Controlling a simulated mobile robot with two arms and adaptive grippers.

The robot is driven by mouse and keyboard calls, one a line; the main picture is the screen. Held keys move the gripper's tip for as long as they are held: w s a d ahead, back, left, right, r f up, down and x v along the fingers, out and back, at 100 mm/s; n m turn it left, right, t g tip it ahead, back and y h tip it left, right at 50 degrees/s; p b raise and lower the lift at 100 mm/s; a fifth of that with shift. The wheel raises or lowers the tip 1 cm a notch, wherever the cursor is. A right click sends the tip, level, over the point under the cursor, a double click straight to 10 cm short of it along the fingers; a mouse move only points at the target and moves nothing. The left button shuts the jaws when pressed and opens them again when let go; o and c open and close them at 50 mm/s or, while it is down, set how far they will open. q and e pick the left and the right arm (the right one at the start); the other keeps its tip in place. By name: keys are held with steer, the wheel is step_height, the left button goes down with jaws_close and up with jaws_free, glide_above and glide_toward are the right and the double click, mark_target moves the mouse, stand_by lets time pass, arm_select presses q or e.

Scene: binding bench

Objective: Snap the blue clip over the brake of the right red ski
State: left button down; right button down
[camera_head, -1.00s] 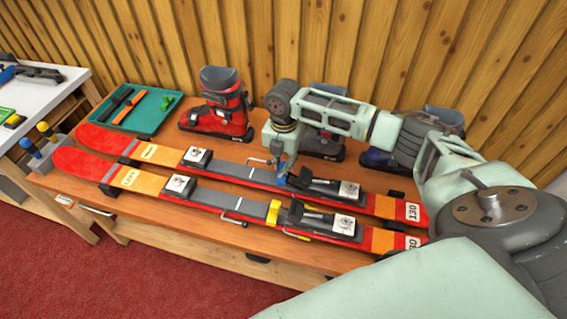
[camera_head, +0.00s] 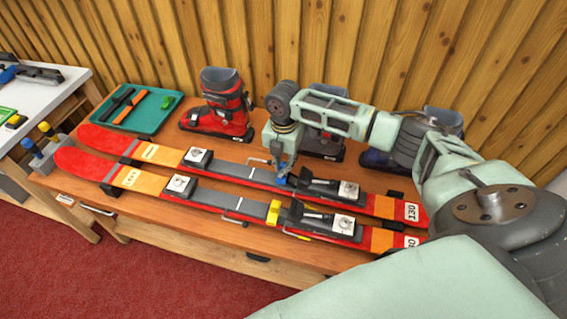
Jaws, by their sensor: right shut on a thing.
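Two red and orange skis lie side by side on the wooden bench: a far ski (camera_head: 235,172) and a near ski (camera_head: 205,196). I cannot tell which is the right one. My right gripper (camera_head: 282,173) points down over the middle of the far ski, at the front of its heel binding (camera_head: 322,186). It is shut on the small blue clip (camera_head: 281,181), which is low at the ski. The fingers partly hide the clip and the brake there, so I cannot tell if the clip is around the brake. A yellow clip (camera_head: 273,212) sits on the near ski. My left gripper is not in view.
A red boot (camera_head: 217,110) and darker boots, partly behind my arm, stand along the back by the plank wall. A teal tray (camera_head: 152,121) with tools is at the back left. A white side table (camera_head: 62,88) stands further left.

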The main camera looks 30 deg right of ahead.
steer(key=shift+f+b, duration=0.9)
steer(key=shift+f, duration=1)
steer(key=c, duration=1.4)
jaws_free()
steer(key=o, duration=0.6)
step_height(320, 180, up, 3)
steer(key=p, duration=0.2)
steer(key=shift+d+f+p, duration=0.1)
steer(key=shift+f+p, duration=0.1)
steer(key=shift+p, duration=0.2)
steer(key=shift+r+p, duration=3.75)
steer(key=shift+r, duration=0.05)
